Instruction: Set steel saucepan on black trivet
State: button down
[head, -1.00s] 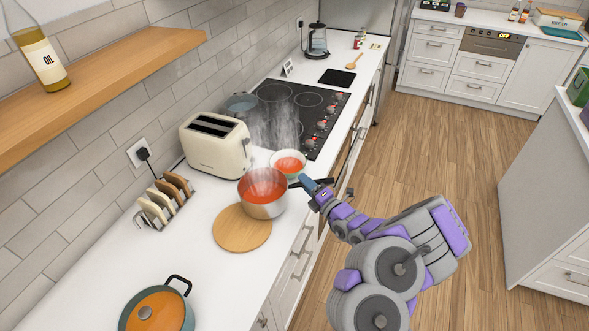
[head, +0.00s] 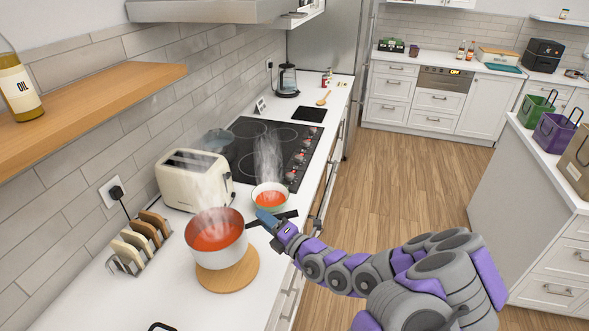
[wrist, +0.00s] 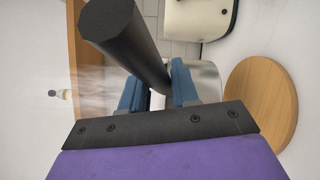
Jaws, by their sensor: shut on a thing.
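The steel saucepan (head: 217,255) holds steaming red soup. Its black handle (wrist: 125,40) is between the blue fingers of my gripper (head: 268,222), which are shut on it. The pan looks upright and overlaps the back part of the round wooden board (head: 228,280) in the head view. In the wrist view the board (wrist: 262,105) shows beside the pan, and the pan seems held above the counter. The black trivet (head: 309,114), a flat dark square, lies bare on the counter beyond the stove, far from my gripper.
A steaming bowl of red soup (head: 270,197) stands just behind my gripper. A cream toaster (head: 193,182), a toast rack (head: 138,243) and the black cooktop (head: 275,150) line the counter. A wooden spoon (head: 324,98) and a kettle (head: 287,80) are near the trivet. The floor at right is clear.

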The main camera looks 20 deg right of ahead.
aim_at(321, 112)
jog(key=i+l+z, duration=0.1)
jog(key=i+l, duration=0.75)
jog(key=i+l+z, duration=0.15)
jog(key=i+l, duration=0.3)
jog(key=i+l+z, duration=0.1)
jog(key=i+l, duration=0.25)
jog(key=i, duration=0.25)
jog(key=i+l, duration=0.3)
jog(key=i, duration=0.25)
jog(key=i+l+z, duration=0.15)
jog(key=i+l, duration=0.2)
jog(key=i, duration=0.15)
